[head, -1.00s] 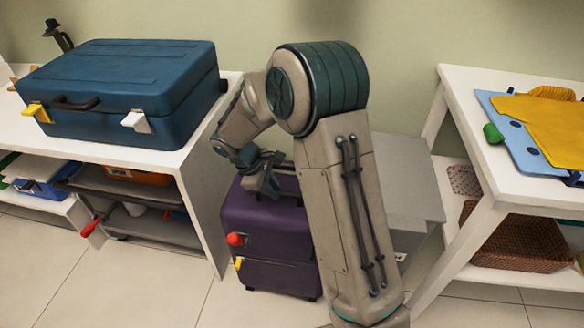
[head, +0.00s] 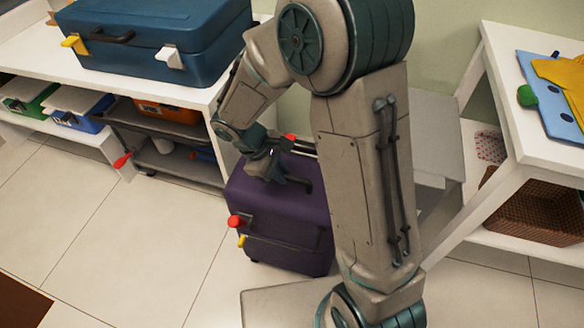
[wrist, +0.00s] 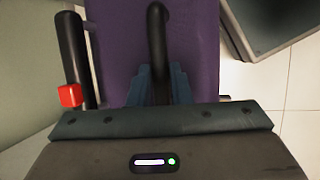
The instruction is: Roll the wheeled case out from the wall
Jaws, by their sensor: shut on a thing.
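The purple wheeled case (head: 285,215) stands upright on the tiled floor, just out past the front edge of the white shelf unit. A red knob (head: 235,222) and a yellow piece sit on its left side. My gripper (head: 285,180) is at the top of the case. In the wrist view my gripper (wrist: 152,88) is shut around the black handle (wrist: 157,25) on the purple top (wrist: 195,60). A black bar (wrist: 72,50) with a red piece (wrist: 70,95) lies beside it. My arm hides the right part of the case in the head view.
The white shelf unit (head: 215,92) with a blue suitcase (head: 155,45) on top stands left of the case. A white table (head: 530,125) stands to the right, with a brown basket (head: 535,205) below. Open tiled floor (head: 140,240) lies in front and to the left.

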